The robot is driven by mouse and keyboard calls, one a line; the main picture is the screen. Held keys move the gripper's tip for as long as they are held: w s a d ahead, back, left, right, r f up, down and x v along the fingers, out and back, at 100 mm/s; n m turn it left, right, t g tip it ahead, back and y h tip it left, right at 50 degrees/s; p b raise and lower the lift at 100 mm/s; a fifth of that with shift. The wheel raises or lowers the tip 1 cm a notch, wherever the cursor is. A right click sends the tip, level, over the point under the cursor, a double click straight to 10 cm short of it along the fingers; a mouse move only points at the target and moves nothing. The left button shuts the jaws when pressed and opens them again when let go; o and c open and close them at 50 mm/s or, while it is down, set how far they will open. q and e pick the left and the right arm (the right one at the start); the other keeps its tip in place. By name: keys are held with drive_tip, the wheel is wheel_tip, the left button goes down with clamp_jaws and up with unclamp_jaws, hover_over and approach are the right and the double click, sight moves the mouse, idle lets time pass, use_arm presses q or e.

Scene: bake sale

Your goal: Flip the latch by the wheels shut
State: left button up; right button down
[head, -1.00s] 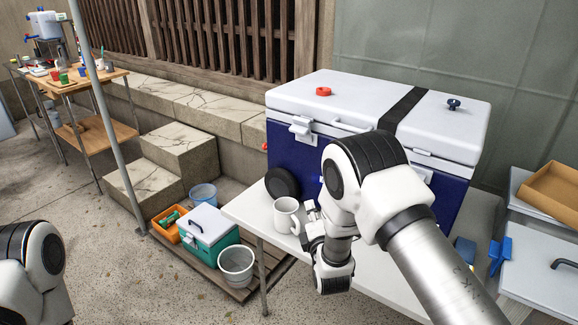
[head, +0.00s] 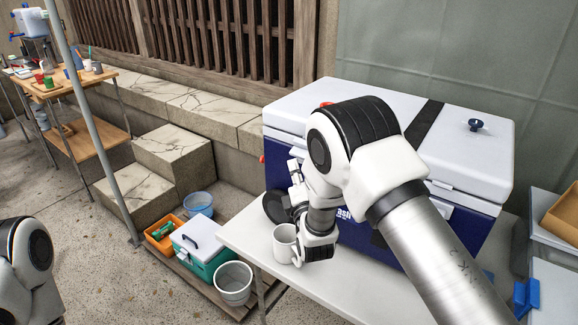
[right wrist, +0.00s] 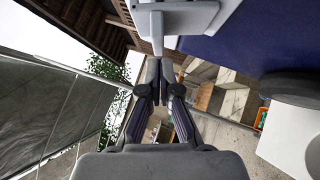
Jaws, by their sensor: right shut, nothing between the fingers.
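The cooler (head: 460,145) has a white lid and a dark blue body and stands on the white table. A black wheel (head: 273,207) shows at its left end, and also in the right wrist view (right wrist: 290,84). The white latch (right wrist: 158,25) by the wheel shows at the top of the right wrist view, its tab sticking out from the lid edge. My right arm mostly hides it in the head view. My right gripper (right wrist: 160,72) is shut and empty, its fingertips close to the tab's end; contact cannot be told. My left gripper is out of view.
A white mug (head: 284,243) stands on the table (head: 245,235) right beside my right wrist. A green box with a white lid (head: 198,245), an orange bin (head: 160,243) and buckets (head: 233,283) sit below on the left. Stone steps lie behind them.

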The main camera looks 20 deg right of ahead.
sight(298, 145)
drive_tip(key=shift+d+r, duration=0.3)
drive_tip(key=shift+d, duration=0.05)
drive_tip(key=shift+a+r, duration=0.1)
drive_tip(key=shift+r, duration=0.05)
drive_tip(key=r+m+p, duration=0.1)
drive_tip(key=d+g+p, duration=0.1)
drive_tip(key=p, duration=0.1)
drive_tip(key=shift+w+r+m, duration=0.35)
drive_tip(key=shift+r+m, duration=0.05)
drive_tip(key=shift+d+r+m+g, duration=0.25)
drive_tip(key=shift+m+g, duration=0.15)
drive_tip(key=shift+g, duration=0.2)
drive_tip(key=shift+d+f+b, duration=0.1)
drive_tip(key=shift+b, duration=0.2)
drive_tip(key=shift+w, duration=0.2)
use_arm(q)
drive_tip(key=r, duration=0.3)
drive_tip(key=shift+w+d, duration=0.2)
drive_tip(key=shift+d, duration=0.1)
